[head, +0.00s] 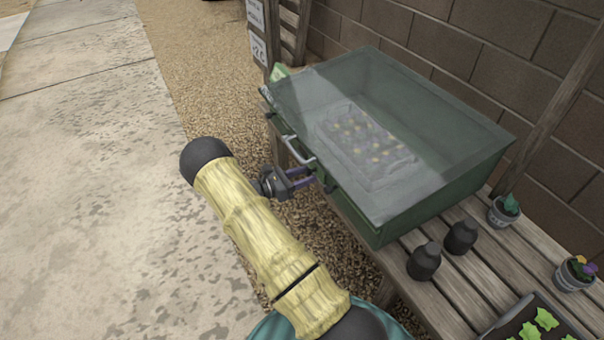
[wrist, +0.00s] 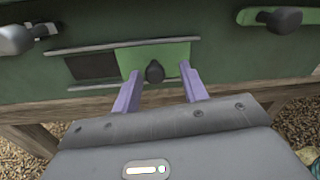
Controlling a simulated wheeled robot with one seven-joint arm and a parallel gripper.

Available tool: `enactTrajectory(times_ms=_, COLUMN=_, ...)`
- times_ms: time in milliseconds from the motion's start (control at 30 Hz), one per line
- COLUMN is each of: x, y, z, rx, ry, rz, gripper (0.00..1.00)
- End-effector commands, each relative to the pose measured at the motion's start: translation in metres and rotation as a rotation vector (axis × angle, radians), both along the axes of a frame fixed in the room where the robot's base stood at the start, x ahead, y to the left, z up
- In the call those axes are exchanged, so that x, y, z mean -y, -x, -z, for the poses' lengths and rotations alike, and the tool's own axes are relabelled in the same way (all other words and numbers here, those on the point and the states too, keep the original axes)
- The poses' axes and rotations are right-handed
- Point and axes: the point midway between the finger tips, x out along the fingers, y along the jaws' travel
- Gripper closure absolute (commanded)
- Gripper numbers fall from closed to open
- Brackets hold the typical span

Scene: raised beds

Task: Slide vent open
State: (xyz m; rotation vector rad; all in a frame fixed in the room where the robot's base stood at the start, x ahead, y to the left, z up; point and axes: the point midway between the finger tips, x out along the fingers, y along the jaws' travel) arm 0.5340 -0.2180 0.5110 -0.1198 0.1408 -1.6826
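The vent is on the front wall of a green box with a clear lid (head: 400,130). In the wrist view its bright green slide plate (wrist: 172,56) sits between two rails. A dark opening (wrist: 92,66) shows left of the plate. A black knob (wrist: 154,71) stands on the plate. My gripper (wrist: 158,82) is open, its two purple fingers apart, one on each side of the knob and slightly below it. I cannot tell whether either finger touches.
The box stands on a slatted wooden bench (head: 440,292). Two dark bottles (head: 424,262) and small potted plants (head: 504,210) are to its right. Paving lies open at left.

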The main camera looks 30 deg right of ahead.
Motion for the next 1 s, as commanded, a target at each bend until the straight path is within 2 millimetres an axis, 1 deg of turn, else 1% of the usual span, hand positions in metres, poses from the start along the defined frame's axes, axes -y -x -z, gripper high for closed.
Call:
enactTrajectory(times_ms=267, x=0.0, y=-0.002, z=-0.002, rx=0.003, ry=0.003, rz=-0.002, gripper=0.57)
enactTrajectory(times_ms=367, x=-0.005, y=-0.003, z=-0.003, rx=0.004, ry=0.004, rz=-0.006, gripper=0.57)
enactTrajectory(times_ms=467, x=-0.015, y=-0.005, z=-0.004, rx=0.004, ry=0.004, rz=-0.008, gripper=0.57)
enactTrajectory(times_ms=567, x=-0.031, y=-0.007, z=-0.004, rx=0.004, ry=0.003, rz=-0.01, gripper=0.57)
enactTrajectory(times_ms=1000, x=-0.118, y=-0.016, z=-0.003, rx=0.004, ry=0.002, rz=-0.007, gripper=0.57)
